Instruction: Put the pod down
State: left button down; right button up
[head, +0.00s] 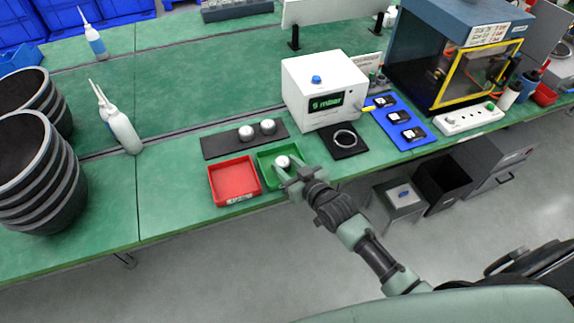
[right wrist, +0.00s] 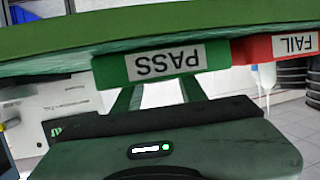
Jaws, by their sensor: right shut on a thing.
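The pod (head: 283,161) is a small white dome at the green tray (head: 263,155), which is labelled PASS in the right wrist view (right wrist: 106,72). My right gripper (head: 286,168) is shut on this pod, low over the tray's front part. I cannot tell whether the pod touches the tray floor. In the right wrist view the tray's front wall hides the pod and the fingertips. My left gripper is not in view.
The empty red tray (head: 233,179), labelled FAIL in the right wrist view (right wrist: 294,44), stands just left. Two more pods (head: 246,132) (head: 268,126) sit on a dark strip (head: 218,146) behind. A white tester box (head: 324,88) and black ring pad (head: 344,152) stand right.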

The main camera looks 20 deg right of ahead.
jog(key=shift+f, duration=0.2)
jog(key=o, duration=1.3)
jog(key=shift+o, duration=0.2)
jog(key=shift+r, duration=0.15)
jog(key=shift+s+r, duration=0.1)
jog(key=shift+s, duration=0.05)
jog(key=v, duration=1.1)
jog(key=shift+s+r+b, duration=0.15)
jog(key=shift+s+b, duration=0.2)
jog(key=shift+b, duration=0.1)
jog(key=shift+d, duration=0.1)
